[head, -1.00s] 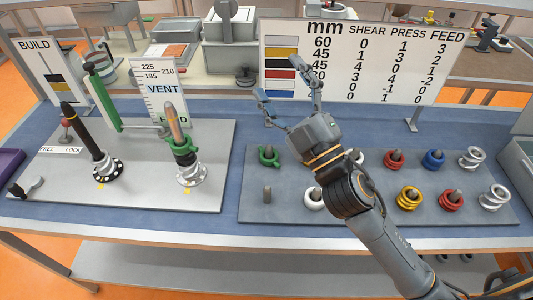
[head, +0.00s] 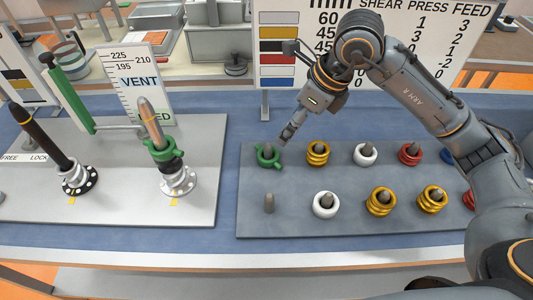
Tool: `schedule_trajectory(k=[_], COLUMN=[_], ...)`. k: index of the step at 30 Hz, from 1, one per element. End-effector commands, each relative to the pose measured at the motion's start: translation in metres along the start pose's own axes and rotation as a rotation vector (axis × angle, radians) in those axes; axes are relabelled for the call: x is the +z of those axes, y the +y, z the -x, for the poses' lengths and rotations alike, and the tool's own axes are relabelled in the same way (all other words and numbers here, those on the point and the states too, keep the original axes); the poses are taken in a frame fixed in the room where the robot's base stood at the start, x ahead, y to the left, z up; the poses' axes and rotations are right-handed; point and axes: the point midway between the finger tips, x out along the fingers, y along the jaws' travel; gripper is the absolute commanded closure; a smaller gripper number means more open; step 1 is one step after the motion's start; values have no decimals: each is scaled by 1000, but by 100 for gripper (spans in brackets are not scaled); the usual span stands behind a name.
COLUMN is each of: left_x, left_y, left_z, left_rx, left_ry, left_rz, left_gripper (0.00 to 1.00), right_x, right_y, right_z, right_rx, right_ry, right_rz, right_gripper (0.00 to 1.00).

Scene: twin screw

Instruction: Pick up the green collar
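A green collar (head: 268,157) with small side lugs sits around a grey peg at the back left of the grey peg board. A second green collar (head: 164,155) sits around the tan-tipped spindle on the left plate, above a silver flanged base. My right gripper (head: 288,92) is open, its fingers spread wide. One finger points down, with its tip just right of and close to the collar on the board; I cannot tell if they touch. The other finger is higher, in front of the chart. Nothing shows between the fingers. My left gripper is not in view.
The peg board (head: 340,226) holds several yellow, white, red and blue rings; the front-left peg (head: 269,203) is bare. The left plate (head: 120,206) carries a black-handled spindle (head: 45,140) and a green lever (head: 68,92). A chart board (head: 275,103) stands behind.

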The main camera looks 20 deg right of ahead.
Motion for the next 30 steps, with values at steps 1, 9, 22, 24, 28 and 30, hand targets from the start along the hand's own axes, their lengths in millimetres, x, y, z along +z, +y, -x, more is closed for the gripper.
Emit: schedule_trajectory(k=[1,9,22,24,28,30], left_x=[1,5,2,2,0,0], left_y=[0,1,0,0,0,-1], left_z=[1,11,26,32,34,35], left_rx=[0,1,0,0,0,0], left_ry=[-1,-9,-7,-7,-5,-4], left_rz=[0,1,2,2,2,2], left_gripper=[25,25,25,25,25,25], right_x=[-2,-2,0,2,1,0], right_y=[-1,-1,-3,-4,-5,-5], right_z=[-5,-56,-99,-110,-128,-133], right_rx=[-5,-3,-1,0,-3,-3], right_ry=[11,12,11,11,8,9], right_rz=[-1,-1,-2,-2,0,-1], right_gripper=[25,25,25,25,25,25])
